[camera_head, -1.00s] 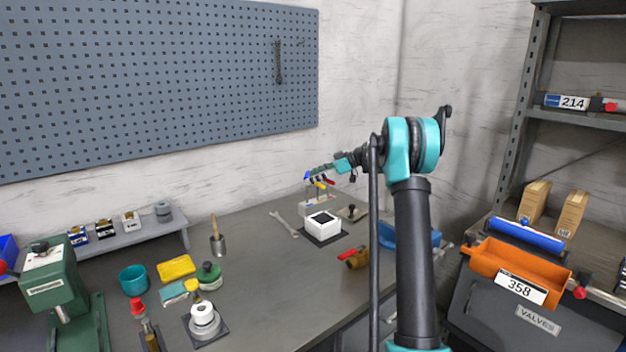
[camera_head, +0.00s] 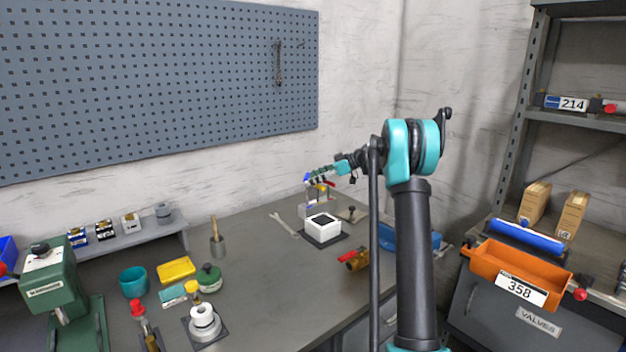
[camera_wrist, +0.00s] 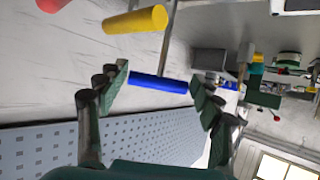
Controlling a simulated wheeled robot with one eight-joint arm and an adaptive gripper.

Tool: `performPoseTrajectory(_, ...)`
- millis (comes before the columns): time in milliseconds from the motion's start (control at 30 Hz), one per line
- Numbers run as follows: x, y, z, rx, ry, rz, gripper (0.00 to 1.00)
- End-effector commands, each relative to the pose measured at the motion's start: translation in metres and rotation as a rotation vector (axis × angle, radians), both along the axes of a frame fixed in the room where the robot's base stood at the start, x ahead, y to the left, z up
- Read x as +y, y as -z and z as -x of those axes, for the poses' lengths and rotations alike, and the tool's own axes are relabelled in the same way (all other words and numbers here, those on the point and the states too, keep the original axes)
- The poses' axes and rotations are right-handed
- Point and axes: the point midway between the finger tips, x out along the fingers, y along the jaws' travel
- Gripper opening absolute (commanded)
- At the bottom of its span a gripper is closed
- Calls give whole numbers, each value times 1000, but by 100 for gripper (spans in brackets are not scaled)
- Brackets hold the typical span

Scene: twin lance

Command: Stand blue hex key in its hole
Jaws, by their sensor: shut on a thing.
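The blue hex key (camera_head: 307,178) has a bar-like blue handle, between my gripper's fingers in the wrist view (camera_wrist: 158,83). My gripper (camera_head: 313,173) is shut on this handle; its fingers also flank it in the wrist view (camera_wrist: 160,76). A thin grey shaft runs away from the handle. The hex key stand (camera_head: 316,210) is below, on the bench by the wall. A yellow handle (camera_wrist: 135,19) and a red handle (camera_wrist: 50,4) are beside the blue one. The hole and the blue key's tip cannot be made out.
A white block on a dark base (camera_head: 323,227) stands just in front of the stand. A wrench (camera_head: 284,224) lies to its left, and a red-handled brass valve (camera_head: 355,260) is nearer. The pegboard (camera_head: 160,80) and wall are behind.

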Motion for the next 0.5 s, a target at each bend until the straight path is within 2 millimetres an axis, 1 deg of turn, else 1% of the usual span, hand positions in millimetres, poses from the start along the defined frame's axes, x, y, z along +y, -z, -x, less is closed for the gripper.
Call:
performPoseTrajectory(233, 0, 0, 0, 0, 0, 0, 36)
performPoseTrajectory(500, 0, 6, 0, 0, 0, 0, 36)
